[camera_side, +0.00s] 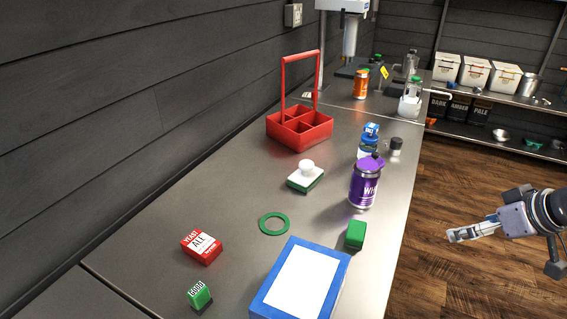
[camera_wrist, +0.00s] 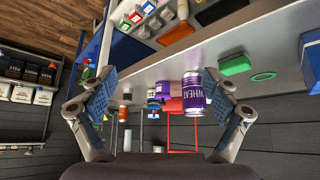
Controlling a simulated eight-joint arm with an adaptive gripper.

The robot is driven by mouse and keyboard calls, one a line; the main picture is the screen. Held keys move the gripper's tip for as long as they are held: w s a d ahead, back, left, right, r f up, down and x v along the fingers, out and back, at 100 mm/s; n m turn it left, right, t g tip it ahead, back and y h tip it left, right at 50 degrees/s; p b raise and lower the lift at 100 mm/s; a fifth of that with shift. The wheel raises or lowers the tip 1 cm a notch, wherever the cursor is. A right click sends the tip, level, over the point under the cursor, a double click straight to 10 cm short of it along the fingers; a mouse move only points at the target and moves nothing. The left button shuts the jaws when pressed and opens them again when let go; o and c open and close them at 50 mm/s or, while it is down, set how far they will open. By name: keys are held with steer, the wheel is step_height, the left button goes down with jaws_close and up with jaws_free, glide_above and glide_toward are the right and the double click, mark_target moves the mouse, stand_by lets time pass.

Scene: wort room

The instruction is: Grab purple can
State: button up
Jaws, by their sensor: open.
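The purple can (camera_side: 364,187) stands upright on the steel counter near its right edge in the side view. It has a purple lid and white lettering. It also shows in the wrist view (camera_wrist: 194,93), where it appears inverted, just inside the right-hand finger in the picture. My gripper (camera_side: 455,237) is to the right of the counter in the side view, off its edge and apart from the can. In the wrist view its two fingers (camera_wrist: 157,90) are spread wide with nothing held between them.
On the steel counter (camera_side: 233,195), a green block (camera_side: 356,234) and blue-rimmed white box (camera_side: 300,282) stand nearer than the can. A blue-capped bottle (camera_side: 368,142) and dark-capped jar (camera_side: 396,146) stand behind it. A white-and-green brush (camera_side: 306,178), green ring (camera_side: 273,224) and red carrier (camera_side: 300,128) lie left.

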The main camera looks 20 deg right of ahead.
steer(key=n+y, duration=0.1)
steer(key=n, duration=0.1)
glide_toward(372, 167)
steer(key=x, duration=0.3)
steer(key=shift+g, duration=0.4)
steer(key=x, duration=0.4)
steer(key=shift+w+d+f, duration=0.1)
steer(key=shift+w, duration=0.25)
steer(key=shift+x, duration=2.9)
steer(key=shift+s+f, duration=0.15)
steer(key=shift+s, duration=0.05)
steer(key=c, duration=1.6)
